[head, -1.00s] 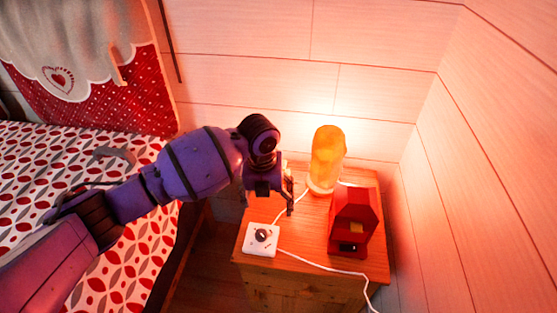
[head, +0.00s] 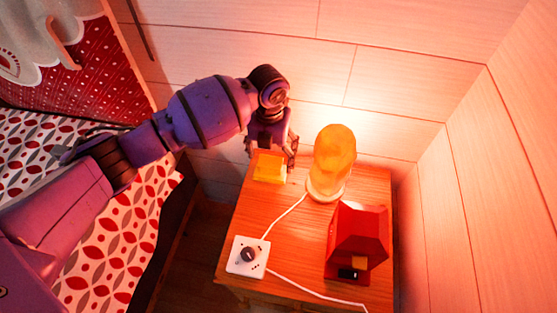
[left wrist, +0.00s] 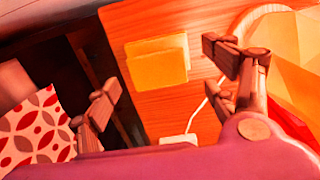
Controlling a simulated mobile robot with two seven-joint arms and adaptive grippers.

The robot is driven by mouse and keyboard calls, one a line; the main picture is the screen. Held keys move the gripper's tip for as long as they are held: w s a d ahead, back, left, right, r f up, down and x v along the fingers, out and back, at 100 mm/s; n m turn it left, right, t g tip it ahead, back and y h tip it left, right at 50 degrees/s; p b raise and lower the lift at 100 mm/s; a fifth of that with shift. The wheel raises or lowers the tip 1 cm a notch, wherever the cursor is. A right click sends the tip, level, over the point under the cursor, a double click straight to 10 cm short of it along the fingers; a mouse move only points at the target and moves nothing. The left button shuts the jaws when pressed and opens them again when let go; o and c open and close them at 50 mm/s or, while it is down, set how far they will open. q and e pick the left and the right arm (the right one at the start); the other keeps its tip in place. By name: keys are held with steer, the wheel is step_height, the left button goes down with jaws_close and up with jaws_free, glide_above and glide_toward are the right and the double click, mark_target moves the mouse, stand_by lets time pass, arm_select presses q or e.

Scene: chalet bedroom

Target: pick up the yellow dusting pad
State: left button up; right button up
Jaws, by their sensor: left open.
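The yellow dusting pad (head: 270,168) lies at the back left of the wooden nightstand (head: 300,225), near its left edge. It also shows in the left wrist view (left wrist: 157,62) as a flat yellow block on the wood. My left gripper (head: 271,150) is open and empty, at the pad's far side in the head view; its height above the pad is hard to tell. In the left wrist view its spread fingers (left wrist: 162,80) appear on either side of the pad, apart from it. My right gripper is not in view.
A glowing orange lamp (head: 334,155) stands just right of the pad. A red box-like object (head: 357,240) stands at the front right. A white box with a dark knob (head: 248,257) and a white cord lie in front. The bed (head: 105,235) is left, walls behind and right.

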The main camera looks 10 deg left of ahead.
mark_target(270, 162)
arm_select(q)
steer(key=f, duration=0.5)
steer(key=shift+s+a+b, duration=0.1)
steer(key=shift+a+b, duration=0.1)
steer(key=shift+b, duration=0.15)
steer(key=c, duration=1.3)
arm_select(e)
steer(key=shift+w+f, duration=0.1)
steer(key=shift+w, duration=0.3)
